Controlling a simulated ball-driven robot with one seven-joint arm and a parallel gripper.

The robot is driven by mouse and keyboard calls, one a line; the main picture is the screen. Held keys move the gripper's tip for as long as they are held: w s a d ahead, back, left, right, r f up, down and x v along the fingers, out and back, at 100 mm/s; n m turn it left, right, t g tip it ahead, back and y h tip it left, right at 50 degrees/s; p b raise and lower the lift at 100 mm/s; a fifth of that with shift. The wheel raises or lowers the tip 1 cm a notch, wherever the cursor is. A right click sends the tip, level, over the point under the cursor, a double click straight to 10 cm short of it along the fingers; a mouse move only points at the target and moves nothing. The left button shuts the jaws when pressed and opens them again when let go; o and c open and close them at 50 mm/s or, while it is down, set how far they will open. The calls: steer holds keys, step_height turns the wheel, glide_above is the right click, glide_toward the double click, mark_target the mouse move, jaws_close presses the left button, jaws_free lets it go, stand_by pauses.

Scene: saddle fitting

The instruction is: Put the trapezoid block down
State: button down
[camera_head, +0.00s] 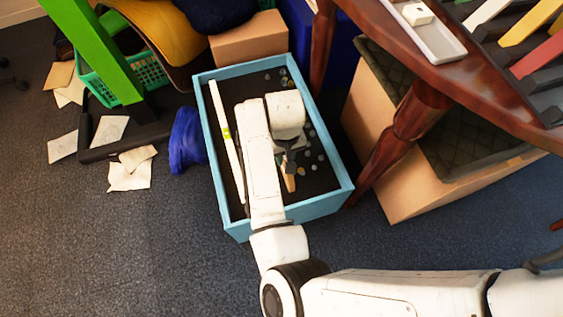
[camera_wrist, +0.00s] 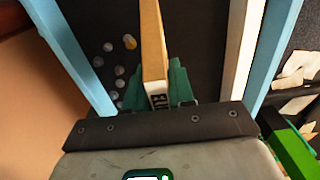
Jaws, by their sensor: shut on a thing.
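My gripper (camera_head: 287,161) is over the inside of a light blue open box (camera_head: 333,192), pointing down. In the wrist view, its green fingers (camera_wrist: 157,85) are shut on a long tan wooden block, which I take as the trapezoid block (camera_wrist: 152,40). The block's near end has dark printing. In the head view, the block (camera_head: 289,183) shows as a small tan piece below the fingers, partly hidden by my arm. I cannot tell whether it touches the box's dark floor.
A long white bar (camera_head: 222,130) with a yellow-green spot lies along the box's left side. Several small grey discs (camera_head: 308,153) lie on the right of its floor. A wooden table (camera_head: 450,75) stands to the right. A blue cloth-like thing (camera_head: 187,140) is beside the left wall.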

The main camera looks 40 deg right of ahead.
steer(key=shift+w+a+f, duration=0.1)
steer(key=shift+w+f, duration=0.25)
steer(key=shift+f, duration=0.1)
steer(key=f+b, duration=0.3)
steer(key=shift+w+f, duration=0.2)
steer(key=shift+f, duration=0.05)
steer(key=shift+r, duration=0.1)
steer(key=c, duration=1)
jaws_free()
steer(key=shift+o, duration=0.2)
step_height(320, 180, up, 12)
steer(key=p, duration=0.6)
